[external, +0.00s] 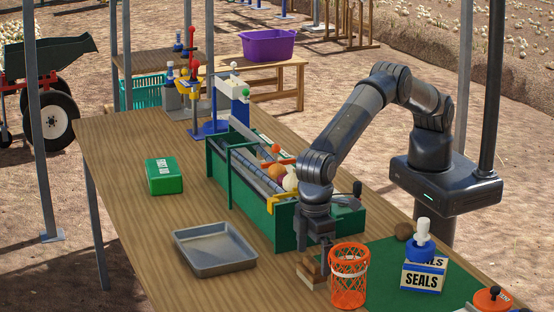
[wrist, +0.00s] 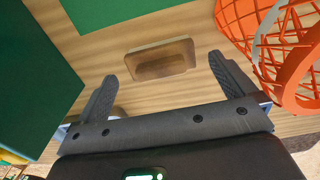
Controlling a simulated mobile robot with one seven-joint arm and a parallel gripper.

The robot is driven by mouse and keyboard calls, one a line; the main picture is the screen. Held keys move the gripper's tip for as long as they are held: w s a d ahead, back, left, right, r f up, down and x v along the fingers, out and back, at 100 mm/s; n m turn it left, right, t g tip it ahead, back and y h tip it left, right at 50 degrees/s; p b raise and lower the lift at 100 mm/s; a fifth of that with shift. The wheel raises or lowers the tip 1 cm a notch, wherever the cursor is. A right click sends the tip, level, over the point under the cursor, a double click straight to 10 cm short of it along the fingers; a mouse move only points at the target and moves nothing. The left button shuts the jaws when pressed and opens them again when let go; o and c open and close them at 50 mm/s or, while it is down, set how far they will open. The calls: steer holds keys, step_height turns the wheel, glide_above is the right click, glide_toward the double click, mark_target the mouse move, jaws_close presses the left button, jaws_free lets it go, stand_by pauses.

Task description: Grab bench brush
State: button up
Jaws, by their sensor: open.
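The bench brush appears to be the brown wooden block (external: 311,271) near the table's front edge, just left of the orange basket. In the wrist view the same block (wrist: 160,58) lies ahead of and between my fingertips. My gripper (external: 317,248) points down just above it, partly covering it in the external view. In the wrist view my gripper (wrist: 160,72) is open, with a finger on either side of the block and clear gaps to it. Whether the fingertips reach down to the block's height I cannot tell. Its bristles are not clearly visible.
An orange mesh basket (external: 349,288) stands close to the right of my gripper. A green roller trough (external: 265,208) is behind it. A grey metal tray (external: 213,262) and green box (external: 164,177) lie left. A SEALS box (external: 423,276) stands on the green mat (external: 390,285).

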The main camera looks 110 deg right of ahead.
mark_target(312, 260)
step_height(312, 260, down, 4)
steer(key=shift+w+f, duration=0.15)
steer(key=shift+f, duration=0.05)
steer(key=c, duration=0.9)
steer(key=shift+r, duration=0.1)
